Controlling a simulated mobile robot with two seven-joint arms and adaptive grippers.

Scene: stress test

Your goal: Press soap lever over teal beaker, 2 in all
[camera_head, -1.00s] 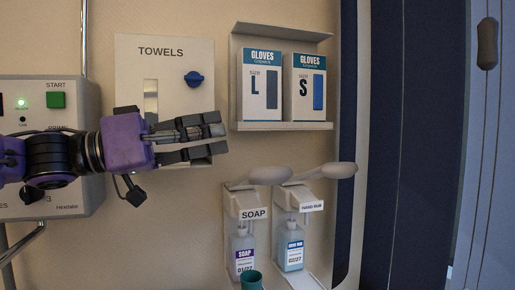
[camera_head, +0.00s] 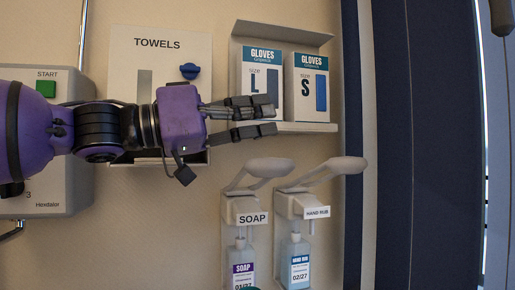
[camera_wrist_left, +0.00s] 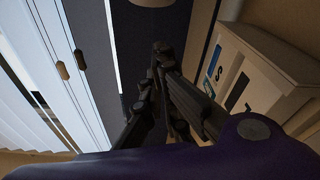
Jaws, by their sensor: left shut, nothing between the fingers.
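The soap dispenser (camera_head: 243,207) hangs on the wall, labelled SOAP, with a long grey lever (camera_head: 268,168) reaching out from its top. A soap bottle (camera_head: 242,258) with a purple label sits in it. Only a sliver of the teal beaker (camera_head: 252,288) shows at the bottom edge of the head view, below the soap bottle; the rest is cut off. My left gripper (camera_head: 272,116) is shut and empty, in front of the glove boxes, above the soap lever and apart from it. Its dark fingers also show in the left wrist view (camera_wrist_left: 165,95). My right gripper is not in view.
A hand rub dispenser (camera_head: 303,208) with its own grey lever (camera_head: 338,167) stands close to the right. A glove rack (camera_head: 300,128) with boxes is above. A towel dispenser (camera_head: 158,60) and a grey control box (camera_head: 48,195) are on the left.

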